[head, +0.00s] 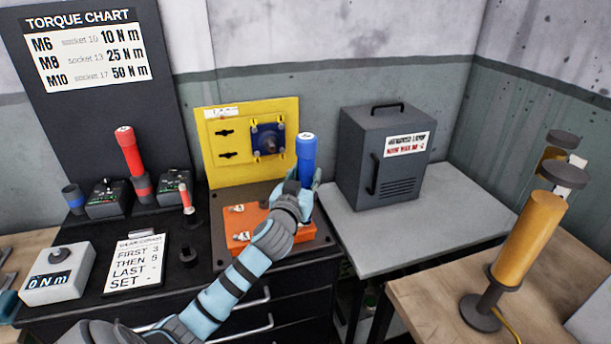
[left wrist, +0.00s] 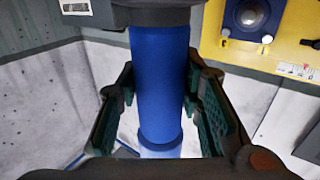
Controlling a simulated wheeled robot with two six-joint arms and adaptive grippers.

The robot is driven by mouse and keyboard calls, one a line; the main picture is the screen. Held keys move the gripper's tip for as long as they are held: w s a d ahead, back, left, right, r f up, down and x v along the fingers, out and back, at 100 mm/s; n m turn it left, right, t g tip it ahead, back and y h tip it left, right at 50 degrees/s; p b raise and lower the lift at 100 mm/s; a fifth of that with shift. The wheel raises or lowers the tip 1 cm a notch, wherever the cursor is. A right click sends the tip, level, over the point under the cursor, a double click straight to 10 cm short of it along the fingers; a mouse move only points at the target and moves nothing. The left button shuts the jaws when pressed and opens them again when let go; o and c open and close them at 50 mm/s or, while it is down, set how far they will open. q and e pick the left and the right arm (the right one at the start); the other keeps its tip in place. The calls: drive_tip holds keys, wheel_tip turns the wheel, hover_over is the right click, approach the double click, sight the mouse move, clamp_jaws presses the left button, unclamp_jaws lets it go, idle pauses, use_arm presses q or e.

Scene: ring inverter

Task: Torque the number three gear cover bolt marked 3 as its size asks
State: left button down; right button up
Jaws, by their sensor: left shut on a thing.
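My left gripper (head: 303,184) is shut around a blue-handled tool (head: 305,158), which stands upright above the right part of the orange gear cover (head: 240,243). In the left wrist view the blue handle (left wrist: 160,85) runs between both fingers. The tool's lower end and the bolt marked 3 are hidden or too small to make out. Small white tags sit on the cover. The torque chart (head: 83,50) reads M6 socket 10 10 N m, M8 socket 13 25 N m, M10 socket 17 50 N m. The card (head: 134,263) reads first 3, then 5. My right gripper is not in view.
A yellow panel (head: 282,112) stands behind the cover. A red-handled tool (head: 128,150) stands at the left, with a smaller red one (head: 186,196) nearer. A display box (head: 56,275) reads 0 N m. A grey cabinet (head: 380,155) and an orange cylinder (head: 530,238) stand at the right.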

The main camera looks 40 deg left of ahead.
sight(304, 168)
use_arm(q)
drive_tip(key=shift+f+b, duration=0.7)
drive_tip(key=shift+f, duration=0.25)
idle(1.1)
drive_tip(key=shift+r, duration=0.1)
idle(0.9)
wheel_tip(304, 168, up, 5)
drive_tip(key=p, duration=0.4)
drive_tip(key=shift+r+p, duration=0.1)
drive_tip(key=shift+p, duration=0.3)
